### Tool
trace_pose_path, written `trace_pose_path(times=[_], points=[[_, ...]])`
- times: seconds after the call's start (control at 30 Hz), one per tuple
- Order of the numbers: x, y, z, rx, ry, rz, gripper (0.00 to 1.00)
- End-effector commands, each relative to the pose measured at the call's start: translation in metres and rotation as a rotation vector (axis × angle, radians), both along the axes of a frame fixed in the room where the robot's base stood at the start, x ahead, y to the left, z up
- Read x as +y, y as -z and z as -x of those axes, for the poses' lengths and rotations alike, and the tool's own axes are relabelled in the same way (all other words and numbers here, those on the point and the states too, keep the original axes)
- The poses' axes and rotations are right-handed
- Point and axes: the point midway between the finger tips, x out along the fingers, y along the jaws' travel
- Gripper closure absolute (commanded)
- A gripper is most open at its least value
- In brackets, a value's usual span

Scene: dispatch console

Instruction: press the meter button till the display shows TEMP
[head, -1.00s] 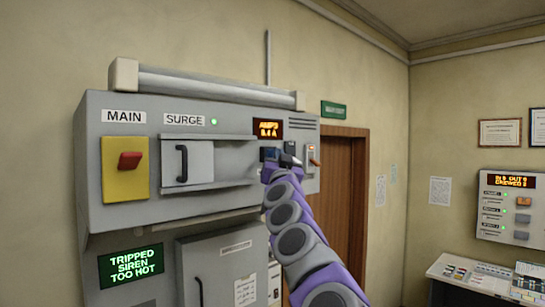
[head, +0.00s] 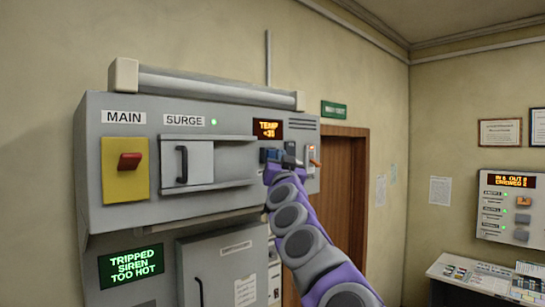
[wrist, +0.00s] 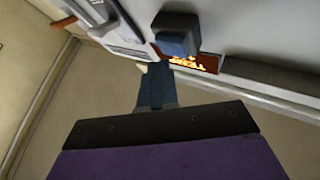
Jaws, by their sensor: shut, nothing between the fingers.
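The meter display (head: 268,129) on the grey console reads TEMP in orange, with a smaller second line under it. It also shows tilted in the wrist view (wrist: 195,63), partly hidden. The blue meter button (wrist: 176,38) sits on a dark base beside the display in the wrist view. In the head view the button (head: 269,154) is below the display, partly covered by my arm. My gripper (wrist: 156,68) is shut and empty, its fingertips close to the button. I cannot tell whether they touch it. The gripper is small in the head view (head: 290,160).
A green-text screen (head: 131,263) is lower left. Another panel (head: 510,208) hangs on the right wall.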

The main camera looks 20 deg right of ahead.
Motion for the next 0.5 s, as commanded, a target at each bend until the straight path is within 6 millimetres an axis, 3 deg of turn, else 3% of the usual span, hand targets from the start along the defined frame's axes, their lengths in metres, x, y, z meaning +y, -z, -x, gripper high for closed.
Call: trace_pose_path(times=[0.33,0.5], points=[[-0.001,0.001,0.002,0.001,0.0,0.001,1.0],[-0.006,0.0,0.015,0.001,0.0,0.0,1.0]])
